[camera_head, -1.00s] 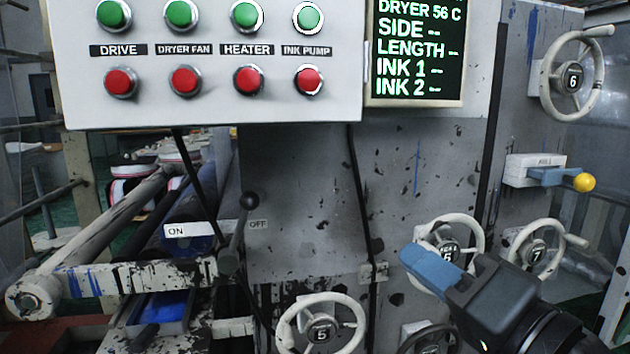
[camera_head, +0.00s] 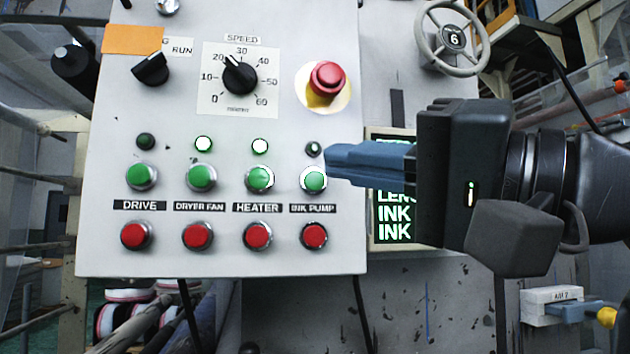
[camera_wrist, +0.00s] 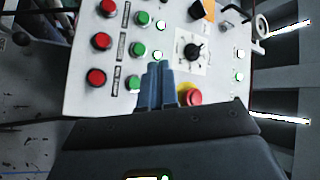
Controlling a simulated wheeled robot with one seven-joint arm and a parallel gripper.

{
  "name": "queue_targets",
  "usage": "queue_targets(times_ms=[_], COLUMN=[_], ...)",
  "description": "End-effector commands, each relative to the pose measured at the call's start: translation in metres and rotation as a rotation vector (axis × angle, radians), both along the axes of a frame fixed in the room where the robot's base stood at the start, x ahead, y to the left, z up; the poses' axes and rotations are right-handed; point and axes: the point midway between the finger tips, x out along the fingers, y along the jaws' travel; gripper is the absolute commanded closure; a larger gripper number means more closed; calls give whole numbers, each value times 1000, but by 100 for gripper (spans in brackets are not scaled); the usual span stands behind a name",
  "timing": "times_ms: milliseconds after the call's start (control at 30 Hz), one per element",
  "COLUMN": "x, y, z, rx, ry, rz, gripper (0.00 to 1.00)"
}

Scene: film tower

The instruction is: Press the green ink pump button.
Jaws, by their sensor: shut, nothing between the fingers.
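The green ink pump button (camera_head: 314,179) is the rightmost of the green row on the light grey control panel (camera_head: 105,263). Its label and a red button (camera_head: 314,236) are below it. My gripper (camera_head: 329,164) is shut and empty, reaching in from the right. In the head view its blue fingertips overlap the button's upper right edge; whether they touch it, I cannot tell. In the wrist view the button (camera_wrist: 133,82) shows just left of the shut fingers (camera_wrist: 158,66). The small indicator (camera_head: 314,149) above the button is dark.
A red emergency stop (camera_head: 327,79) sits above my fingers. Green heater (camera_head: 260,178) and dryer fan (camera_head: 201,178) buttons lie to the left, with lit lamps above them. My gripper partly covers the display screen (camera_head: 393,231). A handwheel (camera_head: 453,38) is at upper right.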

Motion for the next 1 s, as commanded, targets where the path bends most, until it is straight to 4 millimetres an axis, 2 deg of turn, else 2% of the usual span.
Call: queue_targets(times_ms=[333, 800, 1000], x=[10, 66, 81], y=[2, 19, 23], z=[-1, 0, 0], rx=[1, 0, 0], ry=[0, 3, 0], rz=[-1, -1, -2], gripper=[100, 100, 100])
